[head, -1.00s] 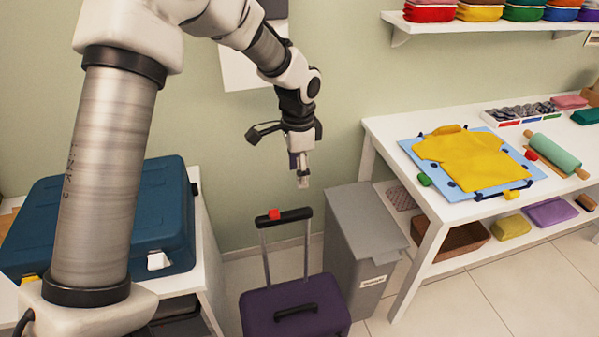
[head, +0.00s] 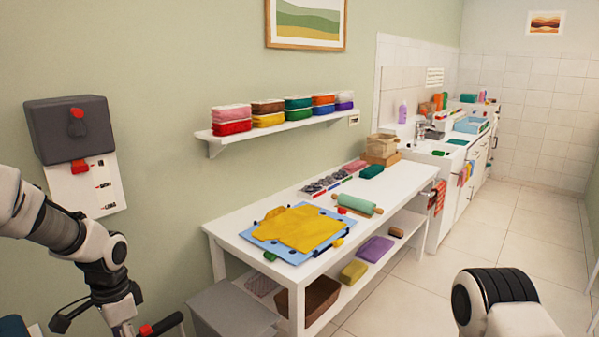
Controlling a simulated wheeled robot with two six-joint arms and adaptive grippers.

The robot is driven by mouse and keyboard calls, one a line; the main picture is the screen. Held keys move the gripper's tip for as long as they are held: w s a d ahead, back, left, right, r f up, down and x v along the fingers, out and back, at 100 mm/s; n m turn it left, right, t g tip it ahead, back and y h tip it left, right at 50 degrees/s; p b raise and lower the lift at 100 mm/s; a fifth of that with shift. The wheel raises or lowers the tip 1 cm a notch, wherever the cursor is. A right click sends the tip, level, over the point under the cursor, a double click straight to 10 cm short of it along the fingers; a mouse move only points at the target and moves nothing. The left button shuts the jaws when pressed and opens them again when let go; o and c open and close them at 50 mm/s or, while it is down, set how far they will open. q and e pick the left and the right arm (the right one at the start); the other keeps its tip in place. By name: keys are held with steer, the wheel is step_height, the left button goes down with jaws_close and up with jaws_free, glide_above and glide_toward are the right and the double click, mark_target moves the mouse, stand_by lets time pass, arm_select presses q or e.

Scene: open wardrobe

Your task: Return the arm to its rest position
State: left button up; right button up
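My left arm comes in from the left edge in the head view, over the green wall. Its gripper (head: 123,327) points down at the bottom left, beside the black and red handle (head: 162,325) of a suitcase. The fingertips run to the bottom edge, so I cannot tell whether they are open or shut. I see nothing held. A white and black link of my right arm (head: 497,295) shows at the bottom right. My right gripper is out of view.
A white table (head: 392,203) carries a blue board (head: 262,240) with yellow dough and a green rolling pin (head: 356,204). A grey bin (head: 228,308) stands in front. A wall shelf (head: 285,126) holds coloured packs. The tiled floor (head: 420,290) at right is clear.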

arm_select(q)
steer(key=s+d+f+n+g, duration=0.1)
steer(key=s+d+f+n, duration=0.15)
steer(key=s+f, duration=0.7)
steer(key=s+d+f+n+g, duration=0.15)
steer(key=s+d+f, duration=0.25)
steer(key=s+f, duration=0.6)
steer(key=s+d+f+n+g, duration=0.1)
steer(key=s+d+f+g, duration=0.15)
steer(key=s+f, duration=0.7)
steer(key=w+n+t, duration=0.1)
steer(key=w+r+n+t, duration=0.1)
steer(key=t, duration=0.1)
steer(key=w+n+t, duration=0.1)
steer(key=t, duration=0.1)
steer(key=shift+w+a+r+n, duration=0.2)
steer(key=shift+w+r+n, duration=0.1)
steer(key=shift+n, duration=0.1)
steer(key=shift+s, duration=0.1)
